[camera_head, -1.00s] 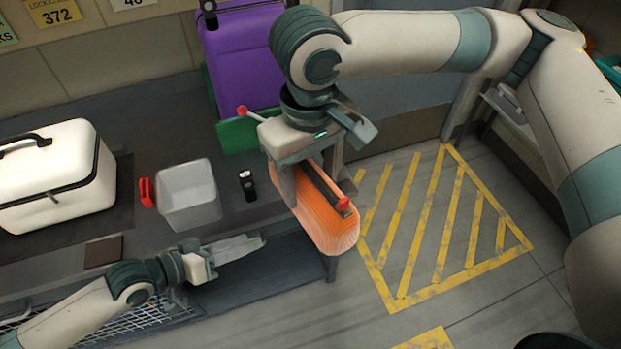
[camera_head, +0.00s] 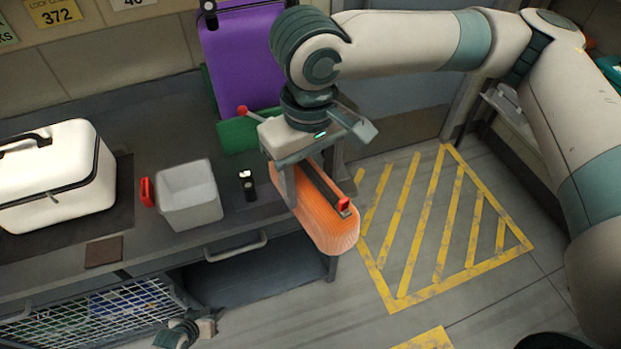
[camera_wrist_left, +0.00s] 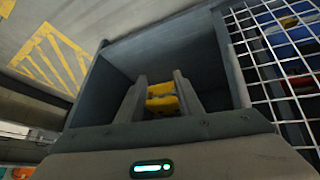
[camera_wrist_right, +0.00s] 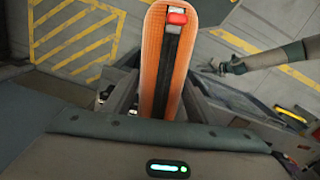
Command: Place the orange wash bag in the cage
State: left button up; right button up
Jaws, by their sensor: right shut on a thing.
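The orange wash bag (camera_head: 329,217) is clamped in my right gripper (camera_head: 312,182), raised in front of the bench's right end. In the right wrist view the bag (camera_wrist_right: 153,62) stands between the fingers, with a black strip and red tab along it. The cage (camera_head: 105,312) is under the bench, with white wire mesh and coloured items behind it; the mesh also shows in the left wrist view (camera_wrist_left: 280,52). My left gripper (camera_head: 205,328) is low in front of the bench. In the left wrist view its fingers (camera_wrist_left: 160,88) are apart, facing a dark open compartment.
On the bench (camera_head: 60,245) are a white case (camera_head: 55,185), a grey bin (camera_head: 190,200), a red item (camera_head: 146,192) and a small black item (camera_head: 247,185). A purple suitcase (camera_head: 240,60) stands behind. A yellow thing (camera_wrist_left: 162,98) shows between the left fingers. The striped floor (camera_head: 440,230) is clear.

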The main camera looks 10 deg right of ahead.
pick_arm(q)
jog(key=s+a+f+g+y, duration=0.2)
jog(key=s+f, duration=0.9)
jog(key=s, duration=0.4)
jog(key=s+d+f+g, duration=0.1)
jog(key=s+f, duration=0.1)
jog(key=s, duration=0.7)
jog(key=s+d+f+m+g, duration=0.1)
jog(key=s+d+f+g, duration=0.1)
jog(key=s, duration=0.7)
jog(key=shift+s+d+f, duration=0.15)
jog(key=shift+s+f, duration=0.1)
jog(key=shift+f, duration=0.5)
pick_arm(e)
jog(key=shift+d, duration=0.1)
jog(key=w+d+f+m, duration=0.1)
jog(key=d+f+m, duration=0.1)
jog(key=d, duration=0.6)
jog(key=w+d+f+m, duration=0.2)
jog(key=d+f, duration=0.3)
jog(key=d, duration=0.3)
jog(key=shift+m, duration=0.7)
jog(key=shift+w+a+f, duration=0.1)
